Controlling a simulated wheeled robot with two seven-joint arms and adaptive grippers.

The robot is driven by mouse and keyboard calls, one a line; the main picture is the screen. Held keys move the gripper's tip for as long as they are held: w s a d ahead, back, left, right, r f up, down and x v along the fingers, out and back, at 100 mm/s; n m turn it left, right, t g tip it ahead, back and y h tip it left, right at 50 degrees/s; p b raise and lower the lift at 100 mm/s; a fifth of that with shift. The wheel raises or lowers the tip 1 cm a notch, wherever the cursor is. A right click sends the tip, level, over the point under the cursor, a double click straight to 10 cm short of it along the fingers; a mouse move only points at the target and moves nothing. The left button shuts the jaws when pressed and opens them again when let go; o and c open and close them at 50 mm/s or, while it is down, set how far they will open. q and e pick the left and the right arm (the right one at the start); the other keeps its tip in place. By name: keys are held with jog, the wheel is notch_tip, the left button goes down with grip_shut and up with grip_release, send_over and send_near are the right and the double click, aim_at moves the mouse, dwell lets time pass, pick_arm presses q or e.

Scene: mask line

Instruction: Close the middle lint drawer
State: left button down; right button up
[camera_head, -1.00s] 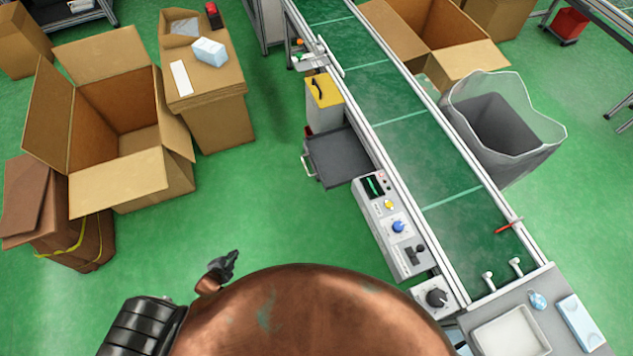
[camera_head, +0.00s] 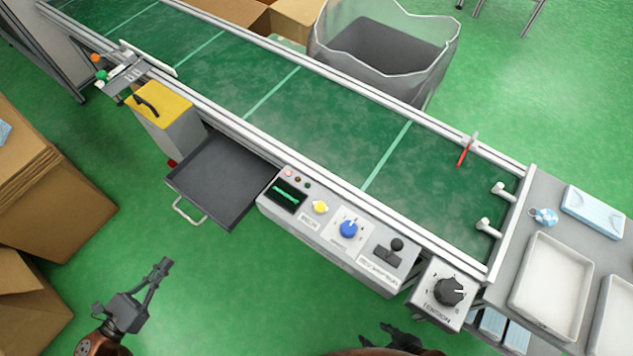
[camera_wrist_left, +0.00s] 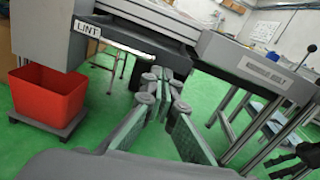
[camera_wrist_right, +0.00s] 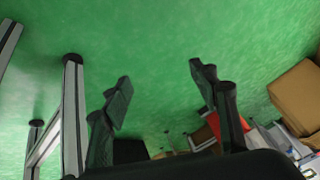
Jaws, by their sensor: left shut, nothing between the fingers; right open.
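The lint drawer is a dark grey shallow tray (camera_head: 225,178) with a pale handle (camera_head: 188,211). It is pulled out from the near side of the conveyor and looks empty in the head view. My left gripper (camera_head: 163,268) is shut and empty, in front of the handle and apart from it. In the left wrist view, my left gripper (camera_wrist_left: 163,78) points toward the machine's underside, near a LINT label (camera_wrist_left: 89,30). My right gripper (camera_head: 395,335) is partly cut off at the bottom edge; the right wrist view shows its fingers (camera_wrist_right: 160,90) open and empty.
A yellow-lidded box (camera_head: 160,105) stands left of the drawer. A control panel (camera_head: 335,230) and tension knob box (camera_head: 445,295) are to its right. A red bin (camera_wrist_left: 45,95) sits below the machine. Cardboard boxes (camera_head: 45,175) stand at left; floor before the drawer is clear.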

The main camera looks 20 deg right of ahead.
aim_at(212, 219)
pick_arm(q)
jog(key=w+d, duration=0.2)
jog(key=d, duration=0.2)
jog(key=w+d+m, duration=0.1)
jog(key=w+d, duration=0.2)
jog(key=d, duration=0.1)
jog(key=w+d+m+g, duration=0.1)
jog(key=w+d, duration=0.1)
jog(key=d, duration=0.3)
jog(key=shift+w+h, duration=0.2)
jog(key=shift+h, duration=0.2)
pick_arm(e)
jog(key=shift+s+r, duration=0.2)
jog(key=shift+r, duration=0.65)
jog(key=shift+d, duration=0.1)
